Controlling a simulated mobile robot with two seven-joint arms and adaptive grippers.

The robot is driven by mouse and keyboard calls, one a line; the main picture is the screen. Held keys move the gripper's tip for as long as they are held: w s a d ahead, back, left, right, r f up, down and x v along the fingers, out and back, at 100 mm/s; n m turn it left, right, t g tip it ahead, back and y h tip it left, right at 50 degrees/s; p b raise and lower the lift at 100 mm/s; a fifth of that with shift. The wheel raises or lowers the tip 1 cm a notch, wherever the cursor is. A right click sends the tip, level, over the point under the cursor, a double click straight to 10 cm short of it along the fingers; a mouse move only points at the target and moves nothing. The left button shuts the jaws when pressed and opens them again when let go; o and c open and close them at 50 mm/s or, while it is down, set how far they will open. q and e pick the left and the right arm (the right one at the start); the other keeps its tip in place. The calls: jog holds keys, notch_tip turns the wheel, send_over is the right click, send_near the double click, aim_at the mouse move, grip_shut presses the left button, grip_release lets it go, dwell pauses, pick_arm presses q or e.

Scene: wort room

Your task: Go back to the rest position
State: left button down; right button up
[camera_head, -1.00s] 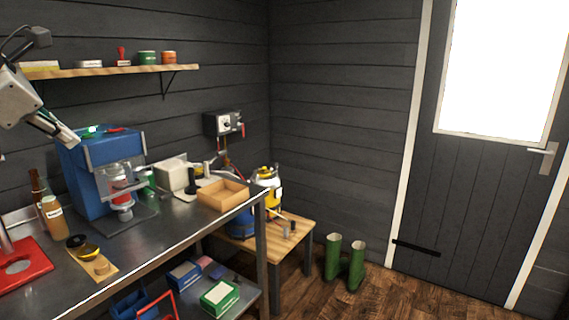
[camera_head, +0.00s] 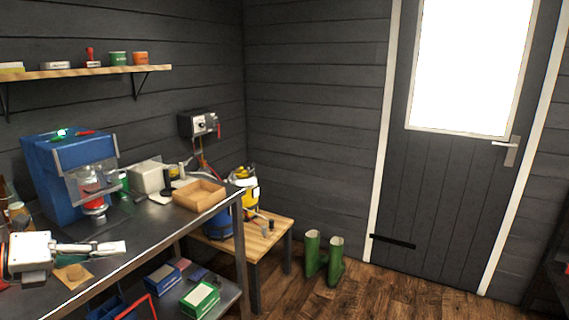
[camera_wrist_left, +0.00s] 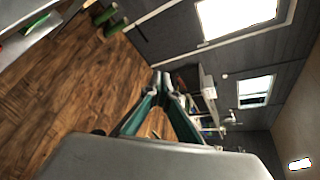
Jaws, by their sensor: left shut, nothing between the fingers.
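My left gripper (camera_head: 118,247) is in the lower left of the head view, over the front edge of the metal workbench (camera_head: 150,238). Its fingers are together, point to the right and hold nothing. In the left wrist view its fingertips (camera_wrist_left: 163,82) meet above the wooden floor, with the door and wall beyond. The gripper hides part of the things at the bench's left end. My right gripper is in neither view.
A blue machine (camera_head: 62,175) and an open wooden box (camera_head: 198,194) stand on the bench. A low wooden table (camera_head: 258,240), green boots (camera_head: 322,262) and a door (camera_head: 450,180) lie to the right. The floor (camera_head: 400,285) before the door is clear.

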pick_arm(q)
jog(key=s+d+f+n+t+y, duration=0.2)
jog(key=s+f+n+t+y, duration=0.1)
jog(key=f+n, duration=0.85)
jog(key=s+d+f+n+t+y, duration=0.1)
jog(key=s+f+n+t+y, duration=0.15)
jog(key=f+n, duration=0.85)
jog(key=s+d+f+n+g+y, duration=0.1)
jog(key=s+d+f+n+g, duration=0.1)
jog(key=s+d+f+n, duration=0.2)
jog(key=s+d+f+n+g+y, duration=0.1)
jog(key=s+d+f+n+g, duration=0.1)
jog(key=s+d+f, duration=0.8)
notch_tip(320, 180, down, 6)
jog(key=shift+s+d+r+n, duration=0.2)
jog(key=shift+s+n, duration=0.1)
jog(key=shift+n, duration=0.55)
jog(key=shift+g, duration=0.25)
